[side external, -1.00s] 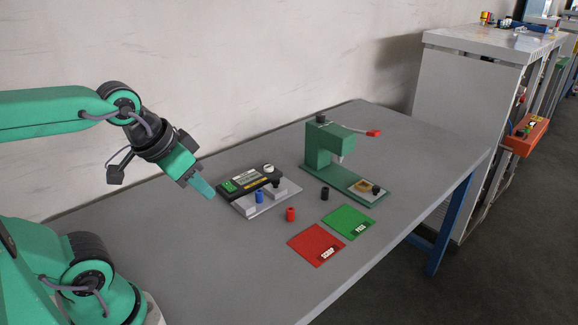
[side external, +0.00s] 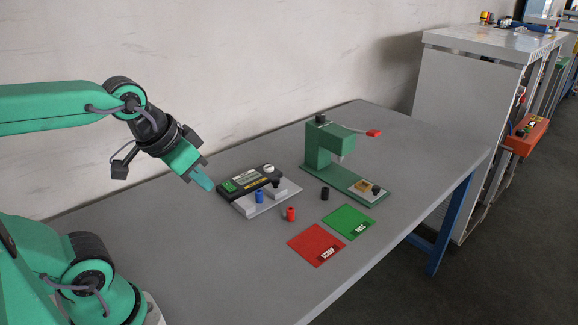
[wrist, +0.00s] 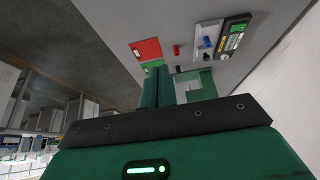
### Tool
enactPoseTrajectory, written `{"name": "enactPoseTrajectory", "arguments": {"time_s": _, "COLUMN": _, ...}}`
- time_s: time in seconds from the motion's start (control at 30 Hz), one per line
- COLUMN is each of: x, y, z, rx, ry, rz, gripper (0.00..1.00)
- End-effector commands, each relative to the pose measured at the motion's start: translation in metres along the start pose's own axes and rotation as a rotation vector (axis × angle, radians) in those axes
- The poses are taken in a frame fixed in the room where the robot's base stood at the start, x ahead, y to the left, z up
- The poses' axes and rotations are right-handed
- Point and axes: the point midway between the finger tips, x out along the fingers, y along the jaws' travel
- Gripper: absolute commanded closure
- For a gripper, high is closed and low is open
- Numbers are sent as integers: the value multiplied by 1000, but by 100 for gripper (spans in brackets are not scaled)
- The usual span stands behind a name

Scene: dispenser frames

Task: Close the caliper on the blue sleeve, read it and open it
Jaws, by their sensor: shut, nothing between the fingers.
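The caliper (side external: 247,181), a black body with a green display, lies on a light grey base (side external: 268,204) on the table. The blue sleeve (side external: 259,197) stands upright at the caliper's front, between light blocks; whether the jaws touch it is too small to tell. In the wrist view the caliper (wrist: 234,37) and the blue sleeve (wrist: 206,42) show at the upper right. My gripper (side external: 206,184) is shut and empty, in the air to the left of the caliper and apart from it.
A red sleeve (side external: 291,214) and a black sleeve (side external: 325,193) stand on the table. A red mat (side external: 315,245) and a green mat (side external: 348,221) lie in front. A green press (side external: 325,150) with a red-tipped lever stands behind. The table's near left is clear.

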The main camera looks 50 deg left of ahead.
Motion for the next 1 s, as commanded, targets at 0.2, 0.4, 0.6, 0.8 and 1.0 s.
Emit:
{"name": "enactPoseTrajectory", "arguments": {"time_s": 0.2, "x": 5, "y": -7, "z": -32, "rx": -21, "ry": -16, "rz": -12, "gripper": 100}}
{"name": "enactPoseTrajectory", "arguments": {"time_s": 0.4, "x": 17, "y": -18, "z": -71, "rx": -48, "ry": -36, "rz": -27, "gripper": 100}}
{"name": "enactPoseTrajectory", "arguments": {"time_s": 0.6, "x": 36, "y": -33, "z": -110, "rx": -76, "ry": -54, "rz": -42, "gripper": 100}}
{"name": "enactPoseTrajectory", "arguments": {"time_s": 0.8, "x": 62, "y": -50, "z": -146, "rx": -104, "ry": -72, "rz": -55, "gripper": 100}}
{"name": "enactPoseTrajectory", "arguments": {"time_s": 1.0, "x": 95, "y": -71, "z": -177, "rx": -132, "ry": -89, "rz": -69, "gripper": 100}}
